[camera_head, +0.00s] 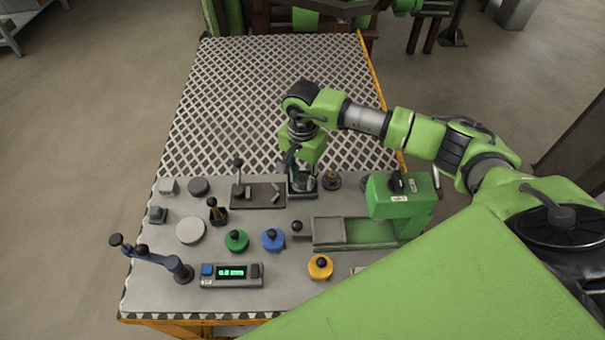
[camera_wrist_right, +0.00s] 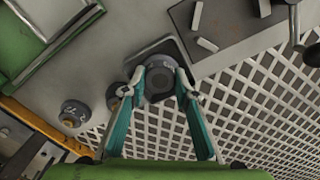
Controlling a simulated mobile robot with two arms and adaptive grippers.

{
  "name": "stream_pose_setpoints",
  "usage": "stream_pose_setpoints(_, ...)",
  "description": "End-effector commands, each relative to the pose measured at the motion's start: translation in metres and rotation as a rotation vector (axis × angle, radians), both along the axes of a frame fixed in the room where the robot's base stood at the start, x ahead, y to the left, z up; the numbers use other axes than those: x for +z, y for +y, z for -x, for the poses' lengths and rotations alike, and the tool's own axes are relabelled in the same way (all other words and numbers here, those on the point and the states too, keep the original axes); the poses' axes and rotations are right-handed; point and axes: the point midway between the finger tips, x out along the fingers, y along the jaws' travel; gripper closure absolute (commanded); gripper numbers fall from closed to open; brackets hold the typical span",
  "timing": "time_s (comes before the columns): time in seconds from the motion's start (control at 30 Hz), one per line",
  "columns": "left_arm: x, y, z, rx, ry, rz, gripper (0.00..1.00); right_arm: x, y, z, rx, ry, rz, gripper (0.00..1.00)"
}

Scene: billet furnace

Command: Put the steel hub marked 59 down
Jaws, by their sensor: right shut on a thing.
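My right gripper (camera_head: 303,182) is over the back middle of the work surface, pointing down. In the right wrist view its teal fingers (camera_wrist_right: 162,80) are shut on a round grey steel hub (camera_wrist_right: 159,86), one finger on each side. The hub is at a dark square base (camera_wrist_right: 140,55); I cannot tell whether it rests on it. In the head view the fingers partly hide the hub, and the dark base (camera_head: 303,195) shows below it. No number can be read on the held hub. My left gripper is not in view.
A dark hub (camera_head: 331,180) with a brass-coloured middle stands close right of the gripper. A green press (camera_head: 398,195) is farther right. A dark plate with a lever (camera_head: 258,196) lies left. Another grey hub (camera_wrist_right: 75,112) shows in the wrist view. The lattice surface (camera_head: 270,90) behind is clear.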

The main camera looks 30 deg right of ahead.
Motion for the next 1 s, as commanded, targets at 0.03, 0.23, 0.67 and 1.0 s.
stream_pose_setpoints(0.03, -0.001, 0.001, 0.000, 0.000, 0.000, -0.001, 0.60, 0.001, 0.000, -0.001, 0.000, -0.003, -0.002, 1.00)
stream_pose_setpoints(0.23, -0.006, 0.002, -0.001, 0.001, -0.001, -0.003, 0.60, -0.003, 0.000, -0.001, 0.000, -0.002, 0.000, 1.00)
stream_pose_setpoints(0.67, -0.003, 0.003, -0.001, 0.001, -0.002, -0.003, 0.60, -0.001, 0.000, 0.000, 0.000, -0.001, -0.001, 0.56)
stream_pose_setpoints(1.0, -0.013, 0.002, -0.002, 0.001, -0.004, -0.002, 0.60, 0.043, 0.000, -0.002, 0.001, -0.008, 0.000, 0.56)
